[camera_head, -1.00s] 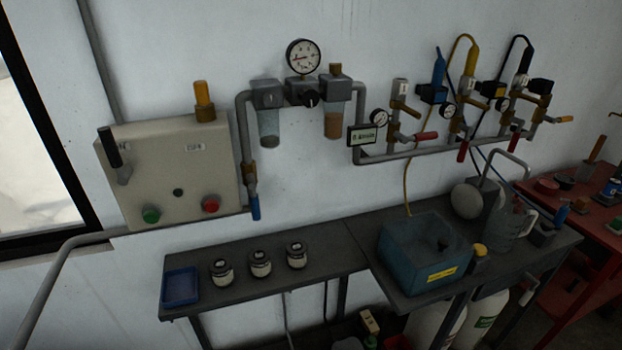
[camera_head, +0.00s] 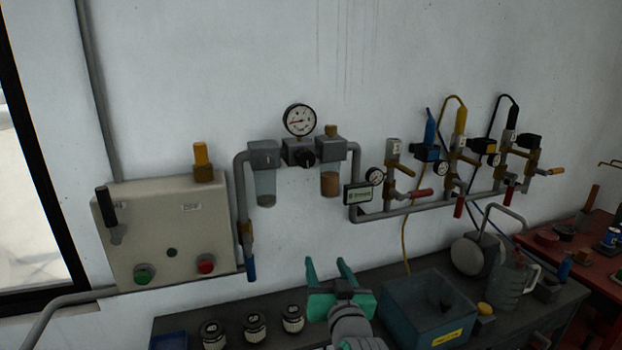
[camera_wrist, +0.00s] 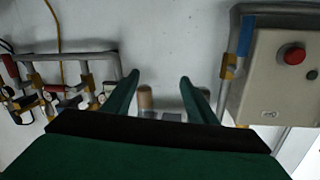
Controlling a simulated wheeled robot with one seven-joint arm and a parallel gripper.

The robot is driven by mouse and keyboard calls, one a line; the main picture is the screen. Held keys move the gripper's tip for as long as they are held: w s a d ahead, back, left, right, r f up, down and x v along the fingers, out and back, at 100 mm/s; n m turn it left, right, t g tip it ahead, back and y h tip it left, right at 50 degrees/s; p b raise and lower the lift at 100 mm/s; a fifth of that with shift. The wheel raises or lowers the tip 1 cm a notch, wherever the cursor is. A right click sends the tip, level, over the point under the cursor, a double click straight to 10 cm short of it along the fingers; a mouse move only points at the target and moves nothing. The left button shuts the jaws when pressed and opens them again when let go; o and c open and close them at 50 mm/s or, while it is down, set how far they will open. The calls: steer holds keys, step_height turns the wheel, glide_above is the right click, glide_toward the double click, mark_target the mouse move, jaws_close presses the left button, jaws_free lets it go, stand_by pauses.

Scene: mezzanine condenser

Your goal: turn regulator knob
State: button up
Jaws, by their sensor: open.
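The regulator knob (camera_head: 304,158) is a small black knob on the front of the regulator block, below a round white pressure gauge (camera_head: 299,120). It sits between two filter bowls, a clear one (camera_head: 265,186) on the left and a brownish one (camera_head: 330,183) on the right. My green gripper (camera_head: 330,268) is open and empty, below the regulator and apart from it, over the bench. In the wrist view my gripper (camera_wrist: 158,85) has its two fingers spread, with the brownish bowl (camera_wrist: 145,97) visible between them. The knob is not clearly visible there.
A beige control box (camera_head: 165,235) with green and red buttons hangs at left. Pipes with several valves (camera_head: 425,205) run to the right. The wall before the regulator is clear.

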step_height(320, 180, up, 12)
steer(key=w+n+y, duration=0.1)
steer(key=n+y, duration=0.2)
glide_toward(307, 162)
steer(key=x, duration=0.8)
steer(key=shift+w+d, duration=0.1)
steer(key=shift+w, duration=0.05)
steer(key=shift+w+a, duration=0.35)
steer(key=shift+a, duration=0.15)
steer(key=shift+d, duration=0.1)
steer(key=shift+d, duration=0.1)
steer(key=c, duration=1)
